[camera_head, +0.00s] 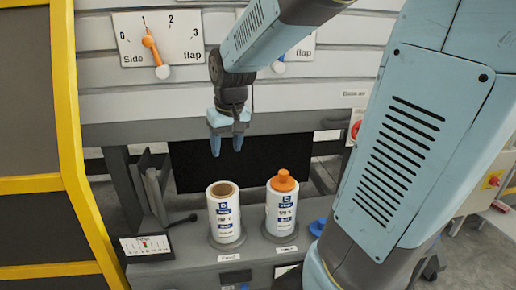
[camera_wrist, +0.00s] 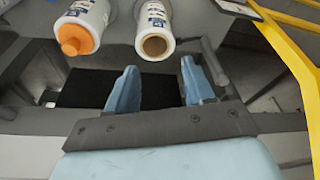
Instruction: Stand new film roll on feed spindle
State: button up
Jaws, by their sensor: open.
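Two white film rolls with blue labels stand upright side by side on round grey bases. The left roll (camera_head: 224,215) has an open brown cardboard core at its top; it also shows in the wrist view (camera_wrist: 154,30). The right roll (camera_head: 281,210) has an orange knob (camera_head: 283,181) on top; it shows at the upper left of the wrist view (camera_wrist: 85,22). My gripper (camera_head: 228,150) points down above and behind the rolls, nearer the left one. Its blue fingers (camera_wrist: 158,88) are apart with nothing between them. Which base is the feed spindle I cannot tell.
A dark opening (camera_head: 190,165) lies behind the rolls, under a slatted panel with a side flap dial (camera_head: 158,38). A grey bracket (camera_head: 150,190) stands left of the rolls. A yellow frame (camera_head: 70,130) borders the left, and a blue round part (camera_head: 317,228) sits at right.

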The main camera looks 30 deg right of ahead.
jog(key=s+d+r+t, duration=0.1)
jog(key=s+r, duration=0.4)
jog(key=s, duration=1)
jog(key=shift+d+r+t, duration=0.2)
jog(key=shift+t, duration=0.7)
